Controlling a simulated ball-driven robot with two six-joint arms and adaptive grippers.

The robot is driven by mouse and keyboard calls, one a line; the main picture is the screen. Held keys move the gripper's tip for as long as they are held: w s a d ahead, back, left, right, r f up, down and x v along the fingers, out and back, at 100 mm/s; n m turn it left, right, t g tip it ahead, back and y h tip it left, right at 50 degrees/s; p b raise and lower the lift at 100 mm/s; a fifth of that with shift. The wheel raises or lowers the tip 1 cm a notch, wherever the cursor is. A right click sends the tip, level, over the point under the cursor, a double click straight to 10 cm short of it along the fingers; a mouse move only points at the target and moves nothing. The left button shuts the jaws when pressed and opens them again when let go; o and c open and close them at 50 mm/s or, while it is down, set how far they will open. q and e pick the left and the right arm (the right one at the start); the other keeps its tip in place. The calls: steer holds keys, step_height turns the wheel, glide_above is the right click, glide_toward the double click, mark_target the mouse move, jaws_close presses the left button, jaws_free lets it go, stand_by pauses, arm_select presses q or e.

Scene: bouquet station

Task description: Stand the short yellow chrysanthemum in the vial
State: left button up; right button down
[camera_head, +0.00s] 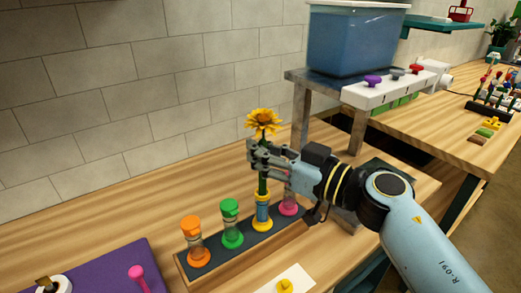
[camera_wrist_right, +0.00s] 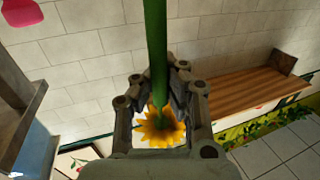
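The yellow chrysanthemum (camera_head: 263,120) stands upright with its bloom above my right gripper (camera_head: 265,158). Its green stem runs down between the fingers to the mouth of the vial with yellow rings (camera_head: 262,213). The stem seems to reach the vial's mouth; how deep it sits I cannot tell. My right gripper is shut on the stem, level and just above the vial. The right wrist view shows the stem and the yellow bloom (camera_wrist_right: 158,130) between the right fingers (camera_wrist_right: 163,88). My left gripper is not in view.
The dark-topped wooden rack (camera_head: 215,264) also holds orange (camera_head: 195,242), green (camera_head: 231,224) and pink (camera_head: 288,206) vials. A blue tank (camera_head: 355,42) stands on a metal stand at the back right. A purple mat (camera_head: 105,272) lies front left. A white card (camera_head: 288,280) lies in front.

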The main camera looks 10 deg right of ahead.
steer(key=shift+f, duration=0.85)
steer(key=c, duration=0.8)
jaws_free()
steer(key=shift+c, duration=0.2)
steer(key=shift+p+v, duration=0.4)
steer(key=shift+v, duration=0.5)
steer(key=p+v, duration=0.2)
steer(key=v, duration=0.5)
